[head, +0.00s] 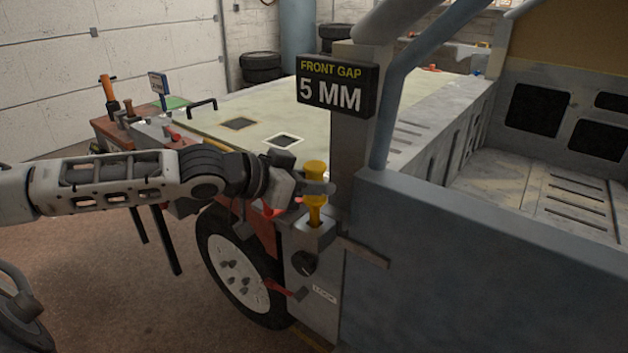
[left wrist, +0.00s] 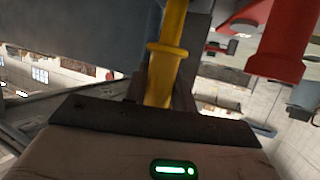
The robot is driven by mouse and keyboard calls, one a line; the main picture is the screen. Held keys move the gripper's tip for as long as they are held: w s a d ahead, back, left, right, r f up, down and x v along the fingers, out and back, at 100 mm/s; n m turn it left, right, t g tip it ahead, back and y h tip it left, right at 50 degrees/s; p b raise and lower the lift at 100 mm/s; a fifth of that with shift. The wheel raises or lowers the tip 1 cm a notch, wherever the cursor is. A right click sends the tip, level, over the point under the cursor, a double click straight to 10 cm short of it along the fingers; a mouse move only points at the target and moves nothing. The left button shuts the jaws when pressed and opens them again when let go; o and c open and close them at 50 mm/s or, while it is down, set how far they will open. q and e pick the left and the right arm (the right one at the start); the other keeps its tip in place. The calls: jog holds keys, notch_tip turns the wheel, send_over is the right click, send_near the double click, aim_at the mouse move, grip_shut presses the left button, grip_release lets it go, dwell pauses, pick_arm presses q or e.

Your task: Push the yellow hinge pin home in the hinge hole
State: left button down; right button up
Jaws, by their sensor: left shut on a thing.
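The yellow hinge pin (head: 315,203) stands roughly upright in the head view, with its wide head on top and its shaft pointing down. Its lower end is at the top of a grey hinge block (head: 311,236) beside the post; a dark opening shows there. How deep the pin sits, I cannot tell. My left gripper (head: 316,188) comes in from the left and is shut on the pin just below its head. The pin also shows in the left wrist view (left wrist: 168,55), with a collar around it; its lower end is hidden behind my gripper body. My right gripper is not in view.
A sign reading "FRONT GAP 5 MM" (head: 337,88) is on the post above the pin. A blue-grey panel (head: 480,265) and bar stand close on the right. A black knob (head: 303,263) and red lever (head: 284,288) sit below. A red cylinder (left wrist: 285,40) is near the pin.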

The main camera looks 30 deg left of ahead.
aim_at(308, 200)
pick_arm(q)
jog(key=shift+f+b, duration=0.4)
jog(key=shift+f, duration=0.25)
jog(key=shift+f+b, duration=0.6)
jog(key=shift+f, duration=0.35)
jog(key=c, duration=1.1)
grip_release()
jog(key=shift+o, duration=0.2)
jog(key=shift+s+f, duration=0.1)
